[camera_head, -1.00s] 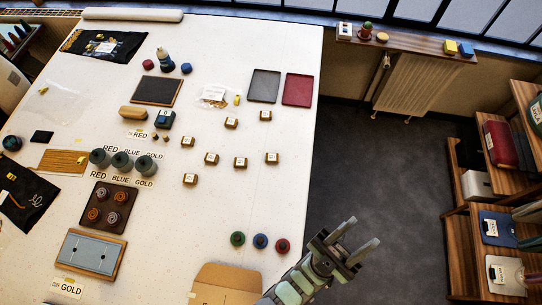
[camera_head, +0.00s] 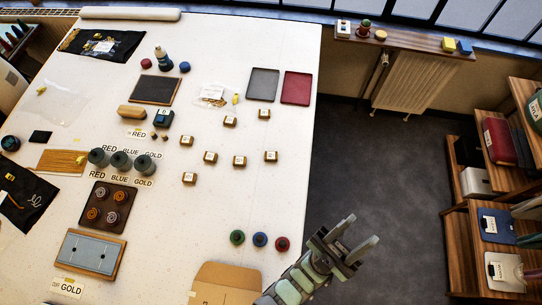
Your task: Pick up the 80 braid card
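Several small brown blocks with white labels lie in loose rows on the white table (camera_head: 235,215), among them a top right block (camera_head: 264,114), a right block (camera_head: 271,157), a middle block (camera_head: 239,161) and a lower left block (camera_head: 189,178). Their labels are too small to read, so I cannot tell which thing is the 80 braid card. My gripper (camera_head: 361,232) is at the lower middle of the view, off the table's right edge over the dark floor. Its two fingers are apart with nothing between them.
Red, blue and green round pieces (camera_head: 260,240) sit near the table's right edge, close to my gripper. A cardboard piece (camera_head: 215,285) lies at the front. A grey tray (camera_head: 263,84) and a red tray (camera_head: 297,88) lie farther back. Wooden shelves (camera_head: 470,240) stand at right.

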